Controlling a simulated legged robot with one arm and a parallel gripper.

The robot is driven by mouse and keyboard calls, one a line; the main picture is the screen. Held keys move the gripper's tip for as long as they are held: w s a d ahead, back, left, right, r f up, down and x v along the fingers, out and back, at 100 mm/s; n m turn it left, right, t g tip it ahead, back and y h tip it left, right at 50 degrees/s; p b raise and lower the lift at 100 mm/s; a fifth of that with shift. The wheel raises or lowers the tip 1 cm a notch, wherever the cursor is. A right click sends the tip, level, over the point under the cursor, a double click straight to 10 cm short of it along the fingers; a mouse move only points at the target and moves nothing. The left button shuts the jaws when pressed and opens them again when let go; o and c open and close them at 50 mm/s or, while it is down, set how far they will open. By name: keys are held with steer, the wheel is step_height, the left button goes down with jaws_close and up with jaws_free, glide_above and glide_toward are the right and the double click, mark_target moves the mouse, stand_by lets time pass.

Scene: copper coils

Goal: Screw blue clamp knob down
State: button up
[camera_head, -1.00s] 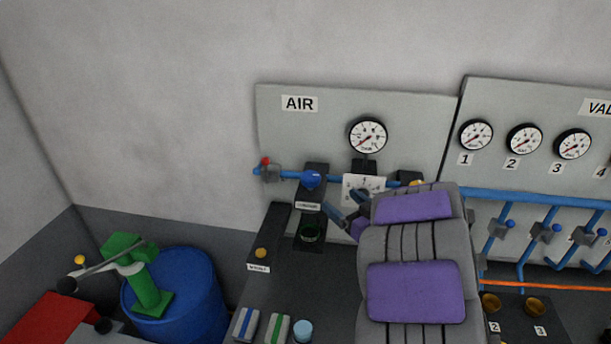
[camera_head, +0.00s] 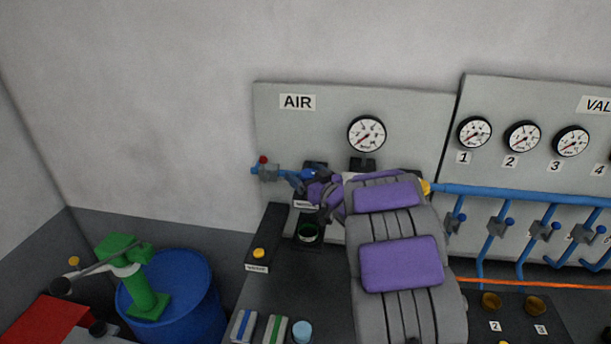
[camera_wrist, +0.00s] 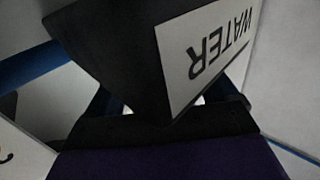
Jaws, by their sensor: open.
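The blue clamp knob (camera_head: 309,174) sits on top of a dark block on the panel below the AIR sign. It is mostly hidden by my gripper now, with only a little blue showing. My gripper (camera_head: 304,181) is open, with its fingers at the knob and the top of the block. I cannot tell whether they touch the knob. In the wrist view the dark block (camera_wrist: 110,50) with an upside-down WATER label (camera_wrist: 207,50) is very close, filling the upper middle. The knob cannot be made out there.
A blue pipe (camera_head: 510,197) runs along the panel, with a red-knobbed valve (camera_head: 264,170) left of my gripper. A box with a yellow button (camera_head: 259,253) is lower left. A gauge (camera_head: 366,133) hangs above my arm.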

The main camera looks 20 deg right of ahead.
steer(key=c, duration=1)
